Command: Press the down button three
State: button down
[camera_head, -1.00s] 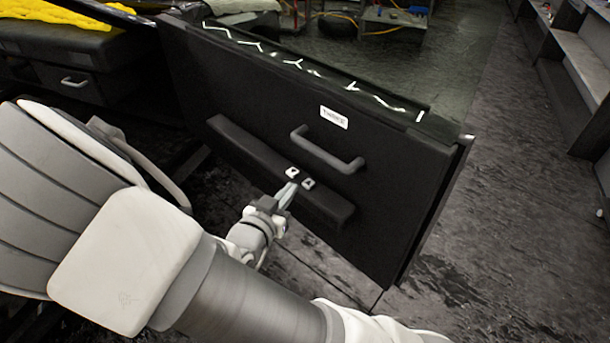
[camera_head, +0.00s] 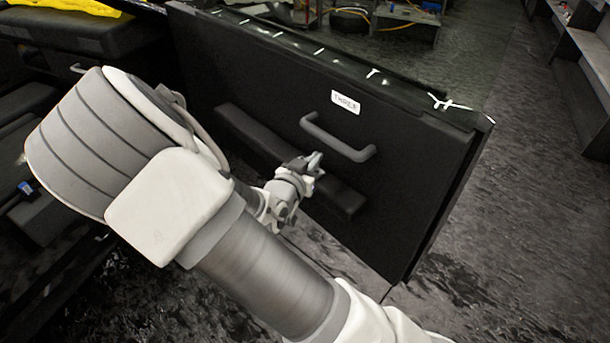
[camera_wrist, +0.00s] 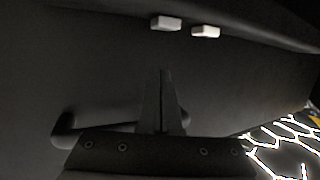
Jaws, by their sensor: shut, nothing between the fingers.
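The black door panel (camera_head: 410,170) carries a white label (camera_head: 345,102) that seems to read "THREE". My gripper (camera_head: 314,160) is shut and empty in front of the panel, just below the grey pull handle (camera_head: 338,138). In the head view my gripper and wrist hide the buttons. The wrist view shows two small pale buttons, one at left (camera_wrist: 166,22) and one at right (camera_wrist: 205,31), on the ledge near the top. My shut fingertips (camera_wrist: 162,74) appear below them in that picture, apart from both. I cannot read the button markings.
A dark armrest ledge (camera_head: 250,140) runs across the panel beside my wrist. The handle (camera_wrist: 66,130) also shows behind my gripper in the wrist view. Shelving (camera_head: 585,60) stands at the far right. The floor right of the panel is clear.

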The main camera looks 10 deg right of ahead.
notch_tip(320, 180, down, 3)
jog(key=shift+b, duration=0.6)
jog(key=shift+f, duration=0.5)
